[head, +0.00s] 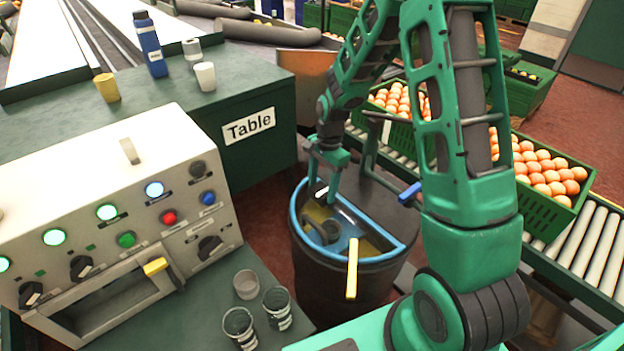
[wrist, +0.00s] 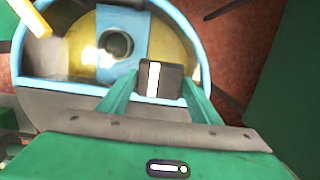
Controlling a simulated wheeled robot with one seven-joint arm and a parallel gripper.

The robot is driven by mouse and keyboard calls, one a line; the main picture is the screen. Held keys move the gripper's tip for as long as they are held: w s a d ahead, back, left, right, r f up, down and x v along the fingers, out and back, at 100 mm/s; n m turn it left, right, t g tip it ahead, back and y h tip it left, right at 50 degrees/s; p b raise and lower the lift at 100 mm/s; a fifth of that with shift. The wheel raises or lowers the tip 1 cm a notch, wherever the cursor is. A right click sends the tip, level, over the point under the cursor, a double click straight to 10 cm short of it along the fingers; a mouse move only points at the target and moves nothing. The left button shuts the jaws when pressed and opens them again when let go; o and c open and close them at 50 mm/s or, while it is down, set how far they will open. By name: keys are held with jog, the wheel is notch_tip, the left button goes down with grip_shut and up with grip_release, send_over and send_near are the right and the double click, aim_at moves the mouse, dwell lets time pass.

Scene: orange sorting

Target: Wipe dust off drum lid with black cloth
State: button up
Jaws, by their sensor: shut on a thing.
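The dark drum (head: 330,280) stands in the middle of the head view. Its lid (head: 398,243) has a light-blue rim, a blue band and yellow panels. The lid also shows at the top of the wrist view (wrist: 122,75). My gripper (head: 328,188) points down at the lid's far left part. Its fingers are shut on a small black piece with a white stripe (wrist: 172,83), taken to be the black cloth. In the head view this piece is mostly hidden. I cannot tell whether it touches the lid.
A yellow handle (head: 351,268) stands up at the lid's front, and a blue one (head: 410,193) is at right. A control panel (head: 110,215) and cups (head: 278,307) are at left. Crates of oranges (head: 545,205) sit on rollers at right. A green table (head: 225,95) is behind.

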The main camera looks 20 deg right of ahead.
aim_at(326, 186)
jog(key=shift+w+d, duration=0.25)
jog(key=shift+d, duration=0.6)
jog(key=shift+w+r, duration=0.1)
jog(key=shift+r, duration=3.9)
